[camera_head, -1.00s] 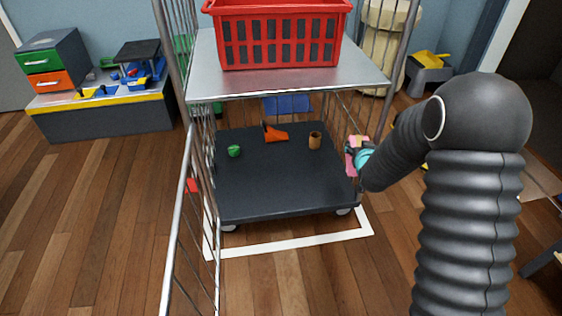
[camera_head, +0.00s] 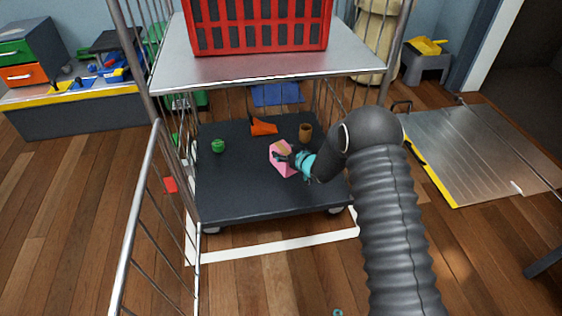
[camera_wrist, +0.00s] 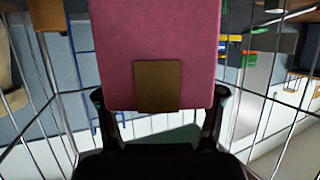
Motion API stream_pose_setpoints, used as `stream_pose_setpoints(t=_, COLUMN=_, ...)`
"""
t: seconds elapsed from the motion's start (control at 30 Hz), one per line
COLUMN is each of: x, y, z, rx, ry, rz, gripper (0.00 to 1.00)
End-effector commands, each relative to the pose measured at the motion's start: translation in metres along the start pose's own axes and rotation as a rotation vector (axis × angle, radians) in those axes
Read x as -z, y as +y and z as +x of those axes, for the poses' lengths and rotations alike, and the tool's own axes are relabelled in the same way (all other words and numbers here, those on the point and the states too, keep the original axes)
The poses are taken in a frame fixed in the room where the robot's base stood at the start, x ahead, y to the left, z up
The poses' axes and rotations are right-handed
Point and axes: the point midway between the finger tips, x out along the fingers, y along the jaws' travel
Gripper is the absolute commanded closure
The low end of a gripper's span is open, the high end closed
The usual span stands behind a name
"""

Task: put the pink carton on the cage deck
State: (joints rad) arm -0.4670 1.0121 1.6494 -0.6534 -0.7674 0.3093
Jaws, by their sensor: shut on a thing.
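The pink carton (camera_head: 281,159) is in my gripper (camera_head: 289,157), which is shut on it. In the head view it is over the dark cage deck (camera_head: 250,195), below the grey shelf. I cannot tell whether its underside touches the deck. In the wrist view the carton (camera_wrist: 160,50) fills the upper middle, with a brown patch on its face, between the two dark fingers (camera_wrist: 160,105). The carton looks tilted in the head view.
On the deck are a green item (camera_head: 218,146), an orange wedge (camera_head: 263,127) and a brown cup (camera_head: 305,133). The shelf (camera_head: 260,68) above bears a red crate (camera_head: 262,25). Wire sides and an open barred gate (camera_head: 145,215) flank the cage. The front deck is clear.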

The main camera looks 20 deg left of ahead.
Motion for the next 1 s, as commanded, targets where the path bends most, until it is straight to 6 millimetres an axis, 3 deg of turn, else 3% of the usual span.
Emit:
stream_pose_setpoints(t=0.5, x=-0.047, y=0.000, z=0.020, rx=-0.001, ry=0.002, rz=-0.001, gripper=0.81)
stream_pose_setpoints(t=0.9, x=-0.052, y=0.000, z=0.022, rx=-0.001, ry=0.003, rz=-0.001, gripper=0.81)
stream_pose_setpoints(t=0.93, x=-0.052, y=0.000, z=0.022, rx=-0.001, ry=0.001, rz=0.000, gripper=0.30)
stream_pose_setpoints(t=1.0, x=-0.051, y=0.000, z=0.022, rx=-0.001, ry=0.001, rz=0.000, gripper=0.13)
